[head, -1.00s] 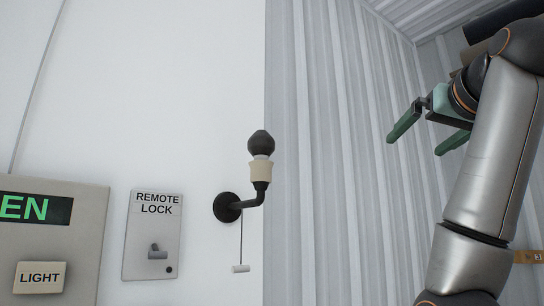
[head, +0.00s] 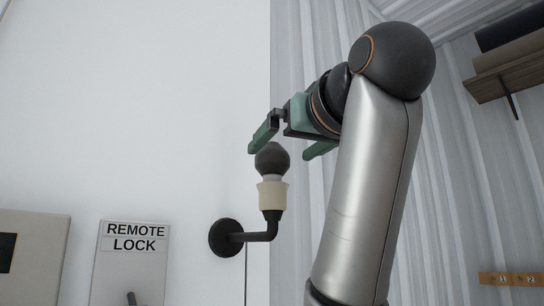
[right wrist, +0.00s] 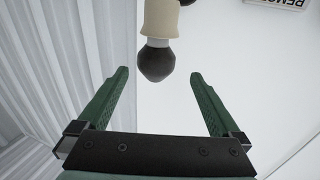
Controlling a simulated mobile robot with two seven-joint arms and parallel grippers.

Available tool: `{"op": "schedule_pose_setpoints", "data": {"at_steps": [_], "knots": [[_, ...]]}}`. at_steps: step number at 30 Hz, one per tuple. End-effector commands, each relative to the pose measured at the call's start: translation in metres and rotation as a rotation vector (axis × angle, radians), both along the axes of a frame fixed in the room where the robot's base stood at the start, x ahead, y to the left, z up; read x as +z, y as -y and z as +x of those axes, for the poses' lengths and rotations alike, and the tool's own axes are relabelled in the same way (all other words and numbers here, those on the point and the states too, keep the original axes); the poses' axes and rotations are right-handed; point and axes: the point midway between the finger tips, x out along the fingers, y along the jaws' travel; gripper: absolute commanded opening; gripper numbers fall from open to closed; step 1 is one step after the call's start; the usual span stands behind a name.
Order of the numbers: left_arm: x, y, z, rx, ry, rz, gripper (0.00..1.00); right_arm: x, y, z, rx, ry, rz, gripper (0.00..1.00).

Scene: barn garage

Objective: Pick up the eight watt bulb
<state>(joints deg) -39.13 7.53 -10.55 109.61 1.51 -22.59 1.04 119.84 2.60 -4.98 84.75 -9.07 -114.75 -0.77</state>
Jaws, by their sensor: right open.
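A dark round bulb (head: 272,159) sits upright in a cream socket (head: 271,194) on a black wall bracket (head: 226,238). No wattage marking is legible on it. The bulb also shows in the right wrist view (right wrist: 156,62), upside down there, with the cream socket (right wrist: 160,18) beyond it. My right gripper (head: 290,150) is open and empty. In the right wrist view its two green fingers (right wrist: 159,75) point toward the bulb, one on either side, with clear gaps to both. The bulb lies around the level of the fingertips. My left gripper is not in view.
A "REMOTE LOCK" panel (head: 132,262) with a switch is on the white wall left of the bracket. Another panel (head: 33,255) is at the far left. A wooden shelf (head: 508,80) with dark rolls is at upper right. Corrugated wall is behind my arm.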

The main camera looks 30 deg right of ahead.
Motion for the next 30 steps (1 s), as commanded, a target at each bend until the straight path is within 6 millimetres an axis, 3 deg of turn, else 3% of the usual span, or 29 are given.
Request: {"op": "schedule_pose_setpoints", "data": {"at_steps": [1, 10, 19, 28, 30], "knots": [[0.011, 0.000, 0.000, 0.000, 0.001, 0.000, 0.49, 0.004, 0.002, 0.006, -0.001, -0.003, 0.000, 1.00], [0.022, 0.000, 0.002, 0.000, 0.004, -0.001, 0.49, 0.002, 0.009, 0.032, 0.000, -0.003, 0.001, 1.00], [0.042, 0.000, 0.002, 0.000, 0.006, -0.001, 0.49, 0.006, 0.023, 0.070, 0.000, -0.002, 0.001, 1.00], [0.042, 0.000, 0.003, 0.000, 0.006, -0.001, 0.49, 0.005, 0.024, 0.075, 0.000, 0.000, 0.001, 1.00], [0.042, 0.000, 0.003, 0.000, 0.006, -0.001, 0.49, 0.005, 0.024, 0.075, 0.000, 0.000, 0.001, 0.92]]}}
